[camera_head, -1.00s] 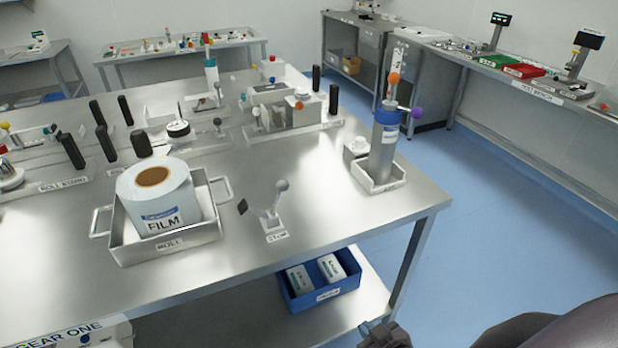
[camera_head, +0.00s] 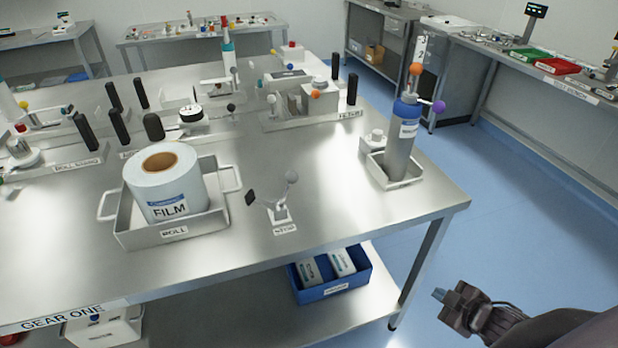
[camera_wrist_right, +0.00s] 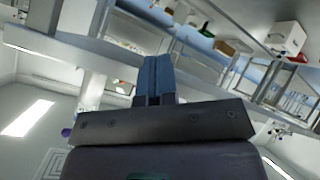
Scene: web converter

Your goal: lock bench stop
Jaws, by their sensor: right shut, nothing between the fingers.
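The bench stop (camera_head: 281,212) is a small grey fixture on the steel bench top near its front edge, labelled STOP. A thin lever with a grey ball knob (camera_head: 291,177) rises from it, tilted slightly right. A dark pad (camera_head: 250,198) sits at its left side. My right gripper (camera_head: 438,294) is at the lower right, beyond the bench's right end and well apart from the stop. Its blue fingers are together and empty, as the right wrist view (camera_wrist_right: 153,78) also shows. My left gripper is not in view.
A FILM roll (camera_head: 165,185) sits in a metal tray (camera_head: 175,235) left of the stop. A grey cylinder with a blue collar (camera_head: 402,140) stands in a holder at the bench's right end. A blue bin (camera_head: 333,290) is on the shelf below. Bench top around the stop is clear.

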